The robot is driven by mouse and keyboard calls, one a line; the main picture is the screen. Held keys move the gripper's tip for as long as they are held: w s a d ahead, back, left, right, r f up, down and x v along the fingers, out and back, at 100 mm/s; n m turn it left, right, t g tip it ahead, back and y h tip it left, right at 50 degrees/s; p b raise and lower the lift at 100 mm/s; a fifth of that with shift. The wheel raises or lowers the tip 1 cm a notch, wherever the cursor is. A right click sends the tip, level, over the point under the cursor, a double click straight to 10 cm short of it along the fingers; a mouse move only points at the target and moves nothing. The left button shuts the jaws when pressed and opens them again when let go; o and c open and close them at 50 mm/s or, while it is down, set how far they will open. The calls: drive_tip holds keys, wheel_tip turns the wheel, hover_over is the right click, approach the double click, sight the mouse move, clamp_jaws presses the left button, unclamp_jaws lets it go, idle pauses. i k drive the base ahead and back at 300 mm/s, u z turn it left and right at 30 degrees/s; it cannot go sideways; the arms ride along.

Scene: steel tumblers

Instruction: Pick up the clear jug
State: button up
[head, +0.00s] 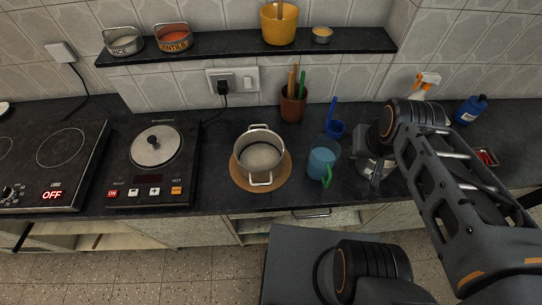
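A bluish, see-through jug (322,162) with a green handle stands upright on the dark counter, near its front edge, right of the steel pot. It is the only jug I can make out. My gripper (375,181) is just right of the jug, apart from it, at the counter's front edge. My arm's wrist covers much of the gripper, so its opening is unclear. A shiny metal thing (369,166) shows partly behind the gripper; I cannot tell whether they touch.
A steel pot (259,180) on a round wooden board (237,179) stands left of the jug. A blue cup (335,128) and a brown utensil holder (293,106) are behind. A shelf (218,43) overhangs the back. A spray bottle (425,84) and blue bottle (469,109) stand right.

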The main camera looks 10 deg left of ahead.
sight(324, 152)
drive_tip(key=u, duration=0.05)
drive_tip(key=k, duration=0.85)
drive_tip(key=u, duration=1.5)
drive_tip(key=i, duration=0.5)
drive_tip(key=u, duration=0.05)
